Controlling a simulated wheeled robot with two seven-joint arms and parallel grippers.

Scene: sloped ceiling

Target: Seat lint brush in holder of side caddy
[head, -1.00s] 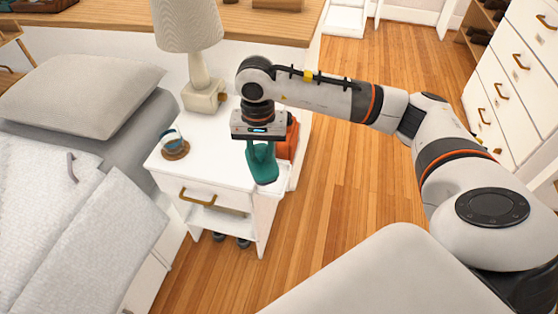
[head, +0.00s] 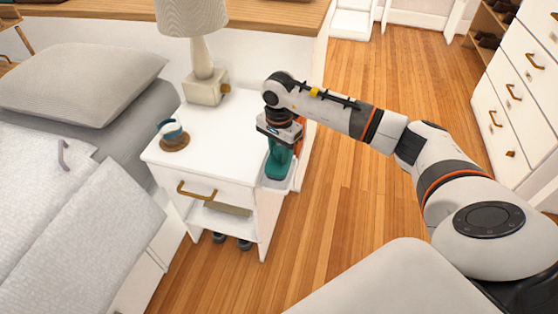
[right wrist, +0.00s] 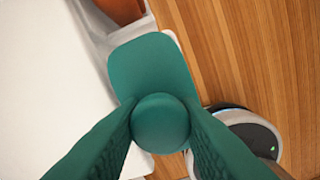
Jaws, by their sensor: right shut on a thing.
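The teal lint brush (head: 278,165) hangs below my right gripper (head: 281,147) at the right side of the white nightstand. In the right wrist view, my right gripper (right wrist: 160,112) has its two teal fingers shut on the round-ended handle of the lint brush (right wrist: 152,65), with the flat head beyond. The white side caddy (head: 291,184) is on the nightstand's right side, mostly hidden by the brush and gripper. A bit of its pale rim shows beside the brush head. Whether the brush is inside the holder or just above it, I cannot tell. My left gripper is not in view.
An orange item (head: 298,146) stands behind the brush at the caddy; its edge shows in the right wrist view (right wrist: 122,10). The nightstand top (head: 215,140) holds a lamp (head: 205,85) and a cup on a coaster (head: 174,143).

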